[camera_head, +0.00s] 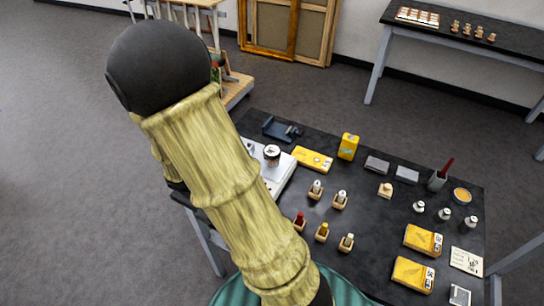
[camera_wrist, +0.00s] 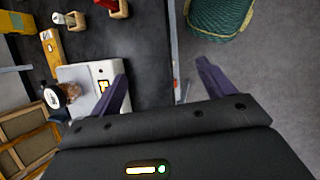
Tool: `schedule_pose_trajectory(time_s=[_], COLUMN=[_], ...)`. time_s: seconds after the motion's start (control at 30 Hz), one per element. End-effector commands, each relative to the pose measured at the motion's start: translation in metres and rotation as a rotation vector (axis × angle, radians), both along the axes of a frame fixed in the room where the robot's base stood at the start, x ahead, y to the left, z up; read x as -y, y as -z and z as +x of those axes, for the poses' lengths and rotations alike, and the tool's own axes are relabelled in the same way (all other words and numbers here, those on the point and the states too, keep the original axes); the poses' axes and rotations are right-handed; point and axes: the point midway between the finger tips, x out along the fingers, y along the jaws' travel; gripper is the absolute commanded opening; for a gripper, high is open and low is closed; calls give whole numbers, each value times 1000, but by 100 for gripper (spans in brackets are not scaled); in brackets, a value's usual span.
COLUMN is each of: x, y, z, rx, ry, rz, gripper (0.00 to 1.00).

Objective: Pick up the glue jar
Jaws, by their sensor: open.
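A small jar with a dark top and a white label (camera_head: 272,154), which looks like the glue jar, stands on a white device (camera_head: 279,178) at the left part of the black table. In the wrist view the jar (camera_wrist: 57,95) is at the left, beside the pale top of the device (camera_wrist: 88,72). My gripper (camera_wrist: 163,85) is open and empty, its two dark fingers spread apart. The jar is to the left of the fingers, not between them. In the head view my arm hides the gripper.
A green stool (camera_wrist: 220,16) stands beside the table. Framed panels (camera_head: 288,30) lean on the wall.

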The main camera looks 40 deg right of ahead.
Motion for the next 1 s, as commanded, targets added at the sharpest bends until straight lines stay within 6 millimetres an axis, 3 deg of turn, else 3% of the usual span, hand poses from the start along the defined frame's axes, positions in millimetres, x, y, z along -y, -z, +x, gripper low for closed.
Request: schedule_pose_trajectory(time_s=[0.27,0.5,0.8,1.0], x=[50,82,87,86], y=[30,40,48,48], z=[12,51,109,115], rx=[-318,-536,-686,-695], ry=[-326,-635,-958,-990], rz=[-333,-666,-1008,-1041], gripper=[81,81,81,81])
